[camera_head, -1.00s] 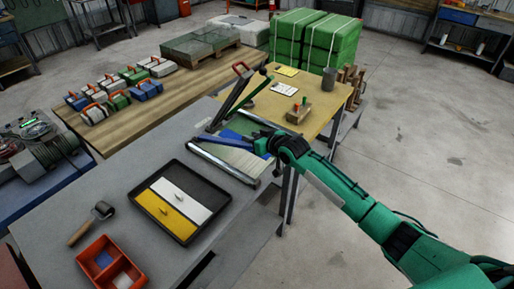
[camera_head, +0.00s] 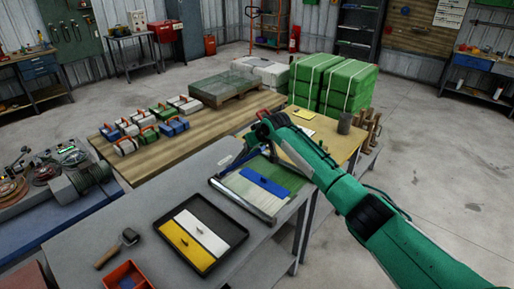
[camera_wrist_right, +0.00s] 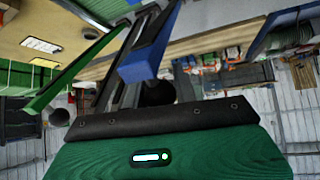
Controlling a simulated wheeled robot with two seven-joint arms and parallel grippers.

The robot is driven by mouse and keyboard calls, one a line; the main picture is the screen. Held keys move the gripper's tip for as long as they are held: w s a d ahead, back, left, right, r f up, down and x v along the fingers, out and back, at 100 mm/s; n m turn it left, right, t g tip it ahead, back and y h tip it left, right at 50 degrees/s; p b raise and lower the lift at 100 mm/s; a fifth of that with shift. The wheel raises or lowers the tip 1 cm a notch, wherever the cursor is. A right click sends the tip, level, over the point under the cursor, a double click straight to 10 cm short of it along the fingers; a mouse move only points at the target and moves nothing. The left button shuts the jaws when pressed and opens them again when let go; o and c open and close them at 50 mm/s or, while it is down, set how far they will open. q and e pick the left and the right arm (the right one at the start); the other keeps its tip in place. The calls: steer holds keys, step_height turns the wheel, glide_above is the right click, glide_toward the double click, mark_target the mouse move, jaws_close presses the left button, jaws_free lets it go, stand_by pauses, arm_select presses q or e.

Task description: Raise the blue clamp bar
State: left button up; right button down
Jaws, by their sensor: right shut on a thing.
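My right gripper (camera_head: 257,134) is at the far-left side of the press bed (camera_head: 238,199), seen from behind the green arm. It is shut on the blue clamp bar, whose blue part shows in the right wrist view (camera_wrist_right: 143,65); in the head view the arm mostly hides the bar. A flat blue plate (camera_head: 263,183) with a small knob lies below on the pale striped sheet. My left gripper is not in view.
A black tray (camera_head: 163,229) with yellow and white plates stands on the grey table (camera_head: 101,228). A roller (camera_head: 128,237) and a red bin (camera_head: 127,275) are at the front left. Green bales (camera_head: 333,82) stand behind. Open floor lies to the right.

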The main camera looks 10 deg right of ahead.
steer(key=shift+w+a+r, duration=0.2)
steer(key=shift+r, duration=0.05)
stand_by(0.3)
steer(key=c, duration=1.1)
jaws_free()
steer(key=shift+f, duration=0.1)
steer(key=b+v, duration=0.4)
steer(key=v, duration=0.9)
steer(key=shift+r, duration=0.4)
steer(key=shift+s, duration=0.15)
